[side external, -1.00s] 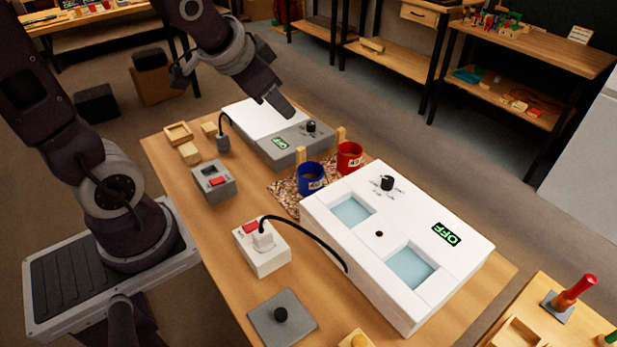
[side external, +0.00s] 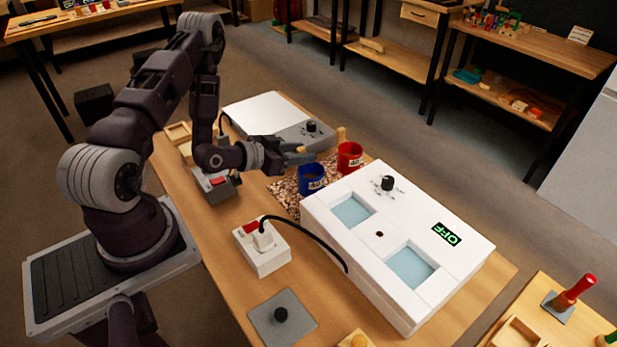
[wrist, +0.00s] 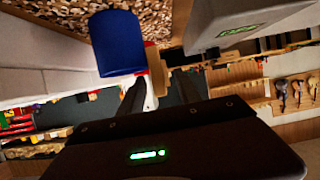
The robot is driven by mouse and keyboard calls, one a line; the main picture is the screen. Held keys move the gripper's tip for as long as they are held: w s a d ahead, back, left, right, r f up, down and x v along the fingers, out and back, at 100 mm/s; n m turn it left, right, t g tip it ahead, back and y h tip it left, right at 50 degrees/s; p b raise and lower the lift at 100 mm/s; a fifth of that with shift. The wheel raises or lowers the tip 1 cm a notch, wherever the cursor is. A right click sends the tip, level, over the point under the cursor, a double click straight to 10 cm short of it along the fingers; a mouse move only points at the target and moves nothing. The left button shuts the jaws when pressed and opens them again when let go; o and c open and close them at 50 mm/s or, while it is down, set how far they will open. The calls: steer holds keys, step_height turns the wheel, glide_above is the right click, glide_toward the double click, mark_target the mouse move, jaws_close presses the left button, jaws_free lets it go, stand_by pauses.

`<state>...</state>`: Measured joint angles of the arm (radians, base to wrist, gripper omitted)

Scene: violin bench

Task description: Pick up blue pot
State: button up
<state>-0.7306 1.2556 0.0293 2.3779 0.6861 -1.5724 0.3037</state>
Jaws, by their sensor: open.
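The blue pot (side external: 311,180) stands upright on the chip-covered patch of the bench, left of the red pot (side external: 350,157). In the wrist view the blue pot (wrist: 115,45) is large at top left, with a pale wooden handle (wrist: 156,72) beside it. My gripper (side external: 304,153) is just above and behind the pot in the side view, largely covering its handle. In the wrist view my open gripper (wrist: 160,90) has its fingers on either side of the handle. I cannot tell whether they touch it.
A white box with two blue-windowed wells (side external: 400,240) stands close in front right. A grey-and-white unit (side external: 275,120) is behind my gripper. A switch box with a black cable (side external: 262,250) and a grey plate with a knob (side external: 283,318) are nearer the front.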

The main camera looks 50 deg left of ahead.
steer(key=x, duration=0.3)
steer(key=shift+w, duration=0.15)
jaws_close()
stand_by(1.2)
